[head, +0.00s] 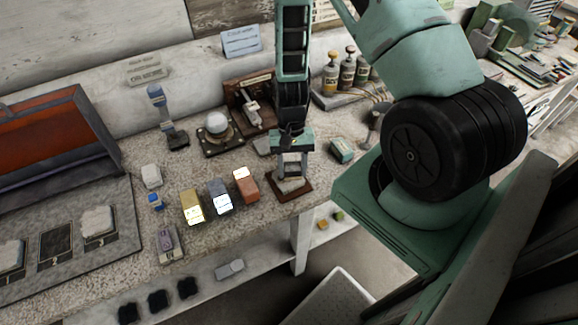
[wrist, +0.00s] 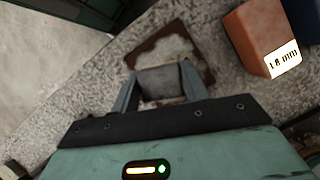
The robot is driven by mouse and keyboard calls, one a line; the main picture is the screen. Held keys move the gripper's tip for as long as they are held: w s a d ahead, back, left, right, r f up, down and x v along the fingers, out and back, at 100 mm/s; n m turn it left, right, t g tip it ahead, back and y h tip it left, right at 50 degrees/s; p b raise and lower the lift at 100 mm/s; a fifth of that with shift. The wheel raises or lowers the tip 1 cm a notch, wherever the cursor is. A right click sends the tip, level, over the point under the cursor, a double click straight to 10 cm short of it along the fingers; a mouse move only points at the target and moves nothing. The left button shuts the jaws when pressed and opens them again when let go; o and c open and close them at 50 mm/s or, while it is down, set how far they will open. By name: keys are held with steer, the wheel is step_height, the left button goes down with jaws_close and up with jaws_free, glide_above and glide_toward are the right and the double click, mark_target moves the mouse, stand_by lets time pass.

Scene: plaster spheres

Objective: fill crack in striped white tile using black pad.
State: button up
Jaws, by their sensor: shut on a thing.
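My gripper (head: 292,176) points down over the brown-edged plate (head: 306,187) at the front edge of the bench. In the wrist view my gripper (wrist: 161,68) is shut on a grey block (wrist: 163,84) between its fingers. A whitish rough piece (wrist: 176,48) lies on the brown-edged plate (wrist: 204,67) just beyond the fingertips. I cannot tell whether the block touches it. Pale tiles (head: 98,221) and (head: 11,254) lie on the grey tray at left; no stripes or crack can be made out. Several black pads (head: 158,300) lie on the low shelf.
Yellow (head: 191,206), grey-blue (head: 219,197) and red-brown (head: 246,186) labelled blocks stand left of my gripper. The red-brown one, marked 1.8 mm, is close by. An orange-lined case (head: 50,140) stands at left. Bottles (head: 331,75) stand behind. A white bin (head: 335,300) is below.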

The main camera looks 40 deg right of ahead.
steer(key=shift+s+d, duration=0.55)
steer(key=shift+d, duration=0.1)
steer(key=shift+w+a+r, duration=0.1)
steer(key=shift+w+a, duration=0.85)
steer(key=shift+a, duration=0.2)
steer(key=shift+s+d, duration=0.45)
steer(key=shift+d, duration=0.15)
steer(key=shift+s+d, duration=0.5)
steer(key=shift+d, duration=0.05)
